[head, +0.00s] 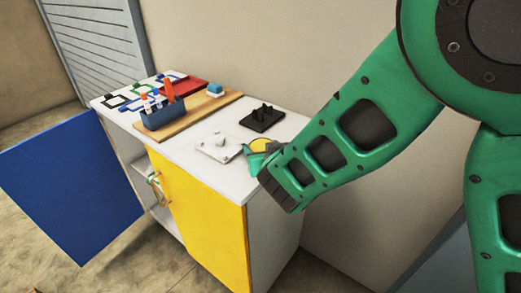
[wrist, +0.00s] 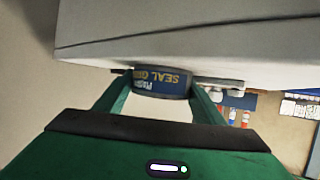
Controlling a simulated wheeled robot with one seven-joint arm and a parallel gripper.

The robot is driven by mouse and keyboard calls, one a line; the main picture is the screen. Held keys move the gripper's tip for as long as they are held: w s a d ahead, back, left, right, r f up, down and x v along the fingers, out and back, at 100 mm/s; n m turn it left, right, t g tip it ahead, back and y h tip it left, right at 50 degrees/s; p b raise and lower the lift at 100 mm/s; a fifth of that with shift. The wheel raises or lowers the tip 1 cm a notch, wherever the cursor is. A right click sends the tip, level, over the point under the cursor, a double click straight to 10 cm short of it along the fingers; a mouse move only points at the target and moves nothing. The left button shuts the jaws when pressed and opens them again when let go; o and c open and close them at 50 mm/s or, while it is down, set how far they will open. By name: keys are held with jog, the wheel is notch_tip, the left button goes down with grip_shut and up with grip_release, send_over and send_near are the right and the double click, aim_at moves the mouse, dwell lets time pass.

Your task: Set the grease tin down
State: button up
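The grease tin (wrist: 162,82) is a short round tin with a dark blue side and "SEAL" lettering. It sits between the two fingers of my gripper (wrist: 160,95), which press against its sides. In the head view the tin's yellow top (head: 262,144) shows at the white cabinet top (head: 185,160), near its front right edge. My gripper (head: 260,158) reaches it from the right and partly hides it. In the wrist view the tin is against or very close to the pale surface; I cannot tell whether it touches.
A white plate with a knob (head: 218,148) lies just left of the tin, and a black bracket (head: 262,118) behind it. A wooden board (head: 205,106) carries a blue holder (head: 163,116) with tools. The blue door (head: 70,185) stands open; the yellow door (head: 205,220) is at the front.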

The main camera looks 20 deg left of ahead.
jog(key=c, duration=0.8)
